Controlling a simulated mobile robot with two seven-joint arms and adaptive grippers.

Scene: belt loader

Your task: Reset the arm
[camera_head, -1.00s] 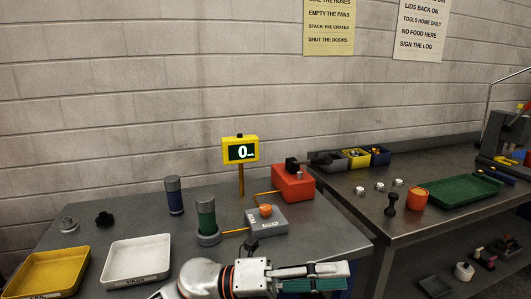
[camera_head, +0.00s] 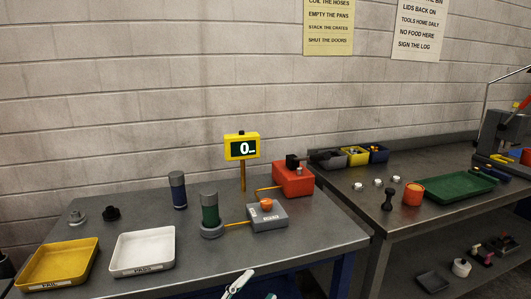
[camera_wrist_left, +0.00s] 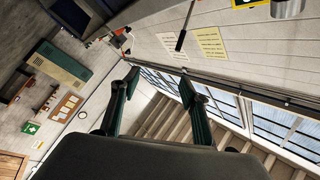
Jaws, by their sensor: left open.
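My left gripper (camera_head: 252,290) shows only in part at the bottom edge of the head view, below the front of the left table (camera_head: 300,245). In the left wrist view its two fingers (camera_wrist_left: 158,92) stand well apart with nothing between them, so it is open and empty. That view looks past the fingers at walls, windows and stairs. My right gripper is in neither view.
The left table holds a yellow tray (camera_head: 93,262), a white tray (camera_head: 170,251), a green cylinder (camera_head: 210,211), a blue cylinder (camera_head: 177,190), a grey box (camera_head: 266,217), a red box (camera_head: 293,180) and a yellow display (camera_head: 242,147). The right table holds a green tray (camera_head: 455,188).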

